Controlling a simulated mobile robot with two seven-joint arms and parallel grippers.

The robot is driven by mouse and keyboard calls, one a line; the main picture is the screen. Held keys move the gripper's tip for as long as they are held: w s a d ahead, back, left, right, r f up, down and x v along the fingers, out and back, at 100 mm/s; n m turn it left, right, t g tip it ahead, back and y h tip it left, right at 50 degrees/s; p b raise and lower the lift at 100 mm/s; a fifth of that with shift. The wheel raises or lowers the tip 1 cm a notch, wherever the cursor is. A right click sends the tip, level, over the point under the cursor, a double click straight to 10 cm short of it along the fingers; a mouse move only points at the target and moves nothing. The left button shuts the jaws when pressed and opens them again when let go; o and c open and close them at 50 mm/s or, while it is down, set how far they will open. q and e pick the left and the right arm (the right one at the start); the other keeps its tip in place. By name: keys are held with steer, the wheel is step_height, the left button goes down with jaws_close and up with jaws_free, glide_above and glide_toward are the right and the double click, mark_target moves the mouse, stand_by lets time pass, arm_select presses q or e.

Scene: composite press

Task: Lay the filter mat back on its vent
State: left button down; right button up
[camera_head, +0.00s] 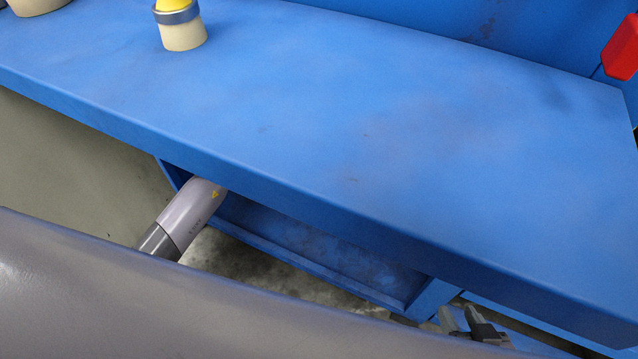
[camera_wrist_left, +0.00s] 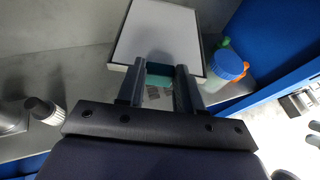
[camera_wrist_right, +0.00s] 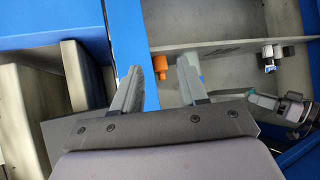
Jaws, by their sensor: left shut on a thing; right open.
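In the left wrist view my left gripper (camera_wrist_left: 159,76) is shut on a teal piece (camera_wrist_left: 158,69) that shows between its fingertips. I cannot tell surely that this is the filter mat. A white-faced rectangular panel (camera_wrist_left: 160,28) with a dark rim lies just beyond the fingertips. No vent can be made out clearly. My right gripper (camera_head: 463,319) is low at the bottom right of the head view, below the blue bench edge. In the right wrist view its fingers (camera_wrist_right: 174,68) are apart, with nothing gripped between them. The left gripper is hidden under the bench in the head view.
The blue bench top (camera_head: 330,130) is mostly clear, with a beige and yellow cylinder (camera_head: 181,30) at the back left. A blue-capped bottle (camera_wrist_left: 227,68) stands beside the white panel.

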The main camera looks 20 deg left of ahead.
step_height(320, 180, down, 4)
steer(key=b, duration=0.3)
arm_select(q)
step_height(320, 180, down, 10)
steer(key=shift+f+b, duration=0.15)
steer(key=shift+b, duration=0.55)
steer(key=shift+f, duration=0.35)
step_height(320, 180, down, 3)
steer(key=shift+f+b, duration=0.15)
steer(key=shift+b, duration=1.1)
steer(key=shift+f, duration=0.4)
steer(key=shift+r, duration=0.1)
arm_select(e)
steer(key=w+a+r+n+t+y, duration=0.1)
steer(key=w+a+r, duration=0.1)
steer(key=a+r, duration=0.1)
steer(key=shift+w+a+r+t, duration=0.2)
steer(key=shift+a+r+t, duration=0.15)
steer(key=shift+a, duration=0.3)
arm_select(q)
steer(key=c, duration=0.7)
jaws_free()
steer(key=shift+f, duration=0.2)
steer(key=shift+c, duration=0.2)
